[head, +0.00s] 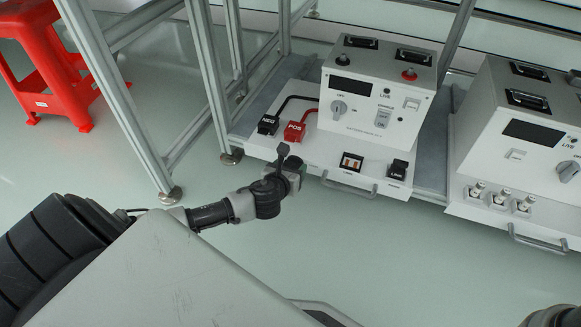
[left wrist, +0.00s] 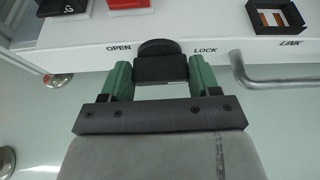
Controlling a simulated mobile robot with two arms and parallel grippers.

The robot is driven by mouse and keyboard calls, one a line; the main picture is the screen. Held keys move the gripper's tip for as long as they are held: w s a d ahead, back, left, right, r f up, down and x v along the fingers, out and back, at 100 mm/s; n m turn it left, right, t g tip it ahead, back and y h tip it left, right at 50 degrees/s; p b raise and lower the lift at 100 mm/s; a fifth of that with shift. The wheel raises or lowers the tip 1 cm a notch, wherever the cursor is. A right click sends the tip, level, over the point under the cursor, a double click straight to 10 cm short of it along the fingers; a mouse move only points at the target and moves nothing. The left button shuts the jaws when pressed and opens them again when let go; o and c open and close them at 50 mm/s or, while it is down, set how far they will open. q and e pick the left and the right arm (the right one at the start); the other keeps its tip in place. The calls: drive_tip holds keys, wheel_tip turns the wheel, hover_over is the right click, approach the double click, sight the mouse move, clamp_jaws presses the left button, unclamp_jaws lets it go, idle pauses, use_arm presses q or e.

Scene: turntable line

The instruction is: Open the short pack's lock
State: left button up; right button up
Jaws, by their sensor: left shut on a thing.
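The black lock lever (left wrist: 158,47) stands at the white front edge of the tray (left wrist: 225,35), between the printed words OPEN and LOCK. Its round top points up in the left wrist view. My left gripper (left wrist: 160,70) is shut on the lever, with a green finger on each side. The lever's lower part is hidden by the gripper. My right gripper is not in view.
A metal handle (head: 348,187) juts from the tray's front. A second white pack (head: 520,130) stands right. A red stool (head: 50,70) is far left.

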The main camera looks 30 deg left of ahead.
use_arm(q)
drive_tip(key=shift+a+r+n+h+p, duration=0.1)
drive_tip(key=shift+n+h+p, duration=0.4)
drive_tip(key=shift+n+p, duration=0.2)
drive_tip(key=n+t+h+b, duration=0.1)
drive_tip(key=n, duration=0.3)
drive_tip(key=f+n+t+h+b, duration=0.1)
drive_tip(key=n+t+h, duration=0.1)
drive_tip(key=n, duration=0.1)
drive_tip(key=a+n+t+h+b, duration=0.1)
drive_tip(key=n, duration=0.3)
drive_tip(key=shift+s+f+n+t+h, duration=0.15)
drive_tip(key=shift+n+t+h, duration=0.15)
idle(0.3)
drive_tip(key=o, duration=0.9)
